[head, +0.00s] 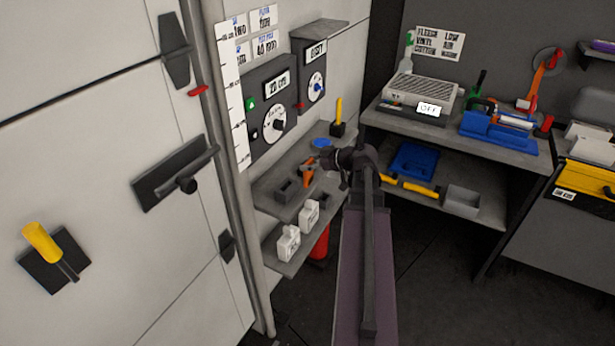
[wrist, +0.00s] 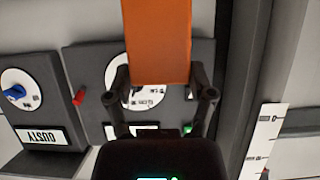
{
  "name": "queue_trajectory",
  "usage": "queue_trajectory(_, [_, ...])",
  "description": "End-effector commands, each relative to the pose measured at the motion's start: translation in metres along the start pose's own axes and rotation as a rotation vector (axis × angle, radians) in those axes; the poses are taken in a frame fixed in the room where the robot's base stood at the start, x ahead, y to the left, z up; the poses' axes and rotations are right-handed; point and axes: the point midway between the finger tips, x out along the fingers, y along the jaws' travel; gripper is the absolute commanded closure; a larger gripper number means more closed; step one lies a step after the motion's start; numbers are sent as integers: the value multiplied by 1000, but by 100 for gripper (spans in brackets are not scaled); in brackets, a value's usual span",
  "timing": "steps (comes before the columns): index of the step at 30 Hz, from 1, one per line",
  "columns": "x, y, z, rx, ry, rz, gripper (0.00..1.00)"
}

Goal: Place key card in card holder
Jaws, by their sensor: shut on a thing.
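An orange key card (wrist: 158,42) is held between the two dark fingers of my gripper (wrist: 158,82) in the wrist view, its far end reaching past the top edge. In the head view the orange card (head: 308,172) shows small at the end of my gripper (head: 318,167), above the upper grey wall shelf. A dark grey block (head: 287,190) sits on that shelf, just left of and below the card; it looks like the card holder, but its slot is too small to make out. The card appears apart from it.
Control boxes with dials (head: 275,122) hang above the shelf. A blue round item (head: 321,143) and a dark cup with a yellow handle (head: 338,129) stand farther back. White bottles (head: 289,243) stand on the lower shelf. A vertical pipe (head: 222,150) runs at the left.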

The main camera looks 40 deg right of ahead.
Motion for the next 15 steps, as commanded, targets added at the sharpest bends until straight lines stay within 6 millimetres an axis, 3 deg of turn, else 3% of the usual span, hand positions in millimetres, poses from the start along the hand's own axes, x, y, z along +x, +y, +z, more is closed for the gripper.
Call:
queue_trajectory(1, [-3,-11,7,0,1,1,77])
queue_trajectory(4, [-6,-18,10,0,2,2,77])
queue_trajectory(15, [-7,-17,10,1,2,2,77])
